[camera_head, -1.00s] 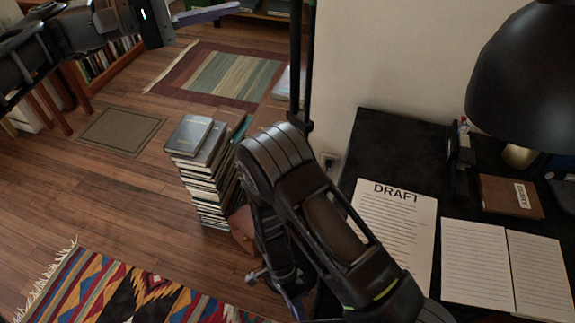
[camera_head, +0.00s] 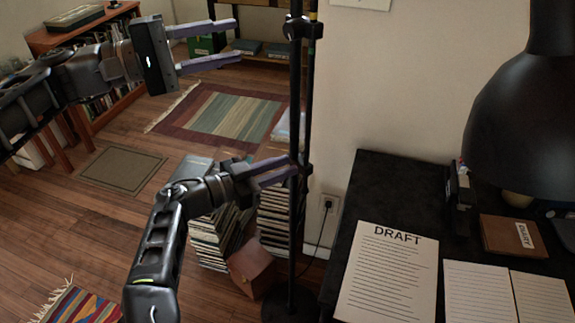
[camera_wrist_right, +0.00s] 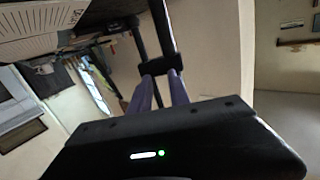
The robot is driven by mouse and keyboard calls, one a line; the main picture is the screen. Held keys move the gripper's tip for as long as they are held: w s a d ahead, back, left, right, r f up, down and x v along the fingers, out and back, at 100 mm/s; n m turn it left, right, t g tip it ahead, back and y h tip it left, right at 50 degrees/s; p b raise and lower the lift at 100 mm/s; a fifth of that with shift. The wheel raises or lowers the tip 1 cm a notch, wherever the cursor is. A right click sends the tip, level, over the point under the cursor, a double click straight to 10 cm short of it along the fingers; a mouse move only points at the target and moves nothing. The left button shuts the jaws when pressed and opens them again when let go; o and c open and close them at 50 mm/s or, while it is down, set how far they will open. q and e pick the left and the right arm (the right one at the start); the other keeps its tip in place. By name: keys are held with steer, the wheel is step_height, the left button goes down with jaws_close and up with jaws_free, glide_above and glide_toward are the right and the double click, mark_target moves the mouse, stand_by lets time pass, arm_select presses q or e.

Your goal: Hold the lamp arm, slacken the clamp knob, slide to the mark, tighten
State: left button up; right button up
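A black lamp stand (camera_head: 296,110) rises from a round base (camera_head: 290,303) left of the desk. A lower collar (camera_head: 303,173) sits at mid height. A big black lampshade (camera_head: 525,120) hangs at the right; the arm bearing it is mostly out of view. My left gripper (camera_head: 238,43) is open and empty, left of the upper clamp. My right gripper (camera_head: 290,166) has its fingertips at the lower collar. In the right wrist view a dark fitting (camera_wrist_right: 160,67) is at its slightly parted fingertips; contact is unclear.
Book stacks (camera_head: 208,240) and a brown box (camera_head: 251,268) stand on the floor beside the stand. The black desk (camera_head: 375,185) at right holds a DRAFT sheet (camera_head: 390,275), an open notebook (camera_head: 480,290) and a brown diary (camera_head: 510,236). A cord runs to a wall socket (camera_head: 327,203).

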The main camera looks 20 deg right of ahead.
steer(key=shift+s+d+r+h, duration=0.25)
steer(key=shift+s+r, duration=0.1)
steer(key=shift+r, duration=0.1)
steer(key=shift+s+d+r+h, duration=0.15)
steer(key=shift+s+d+r, duration=0.05)
steer(key=shift+s+r, duration=0.2)
steer(key=shift+w, duration=0.1)
steer(key=x, duration=0.7)
steer(key=shift+d, duration=0.45)
steer(key=shift+c, duration=0.4)
jaws_close()
stand_by(0.5)
